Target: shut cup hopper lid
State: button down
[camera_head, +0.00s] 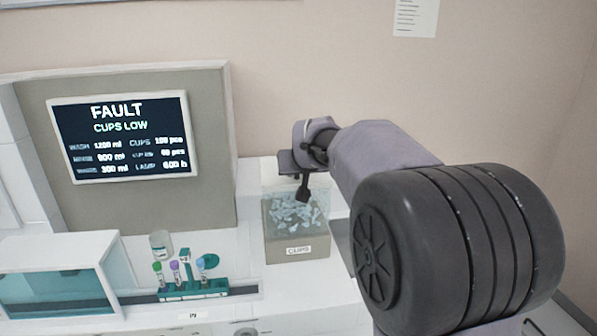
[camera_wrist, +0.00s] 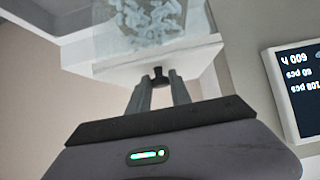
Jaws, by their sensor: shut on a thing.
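The cup hopper (camera_head: 275,243) is a beige box with a clear upper part, labelled CUPS, on the white counter. Pale cups (camera_wrist: 140,18) show inside it. My gripper (camera_head: 303,195) points down over the hopper from above. In the wrist view my gripper (camera_wrist: 158,84) has its grey fingertips shut on a small dark knob (camera_wrist: 158,73) at the edge of a white slab (camera_wrist: 190,62), which appears to be the lid. My fingers and wrist hide part of the hopper's top, and I cannot tell the lid's exact angle.
A screen (camera_head: 126,137) on the panel at left reads FAULT, CUPS LOW. A teal rack (camera_head: 195,290) with several capped tubes and a clear jar (camera_head: 160,245) stand left of the hopper. A glass-fronted cabinet (camera_head: 60,280) is farther left. A wall rises behind.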

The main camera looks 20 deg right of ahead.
jog(key=shift+s+f, duration=0.15)
jog(key=shift+f, duration=0.55)
jog(key=c, duration=1.2)
grip_release()
jog(key=shift+s, duration=0.1)
jog(key=shift+r, duration=0.1)
jog(key=p+v, duration=0.2)
jog(key=v, duration=0.7)
jog(key=p+v, duration=0.2)
jog(key=v, duration=0.6)
jog(key=shift+s+a+r, duration=0.1)
jog(key=shift+a+r, duration=0.05)
jog(key=shift+r, duration=0.35)
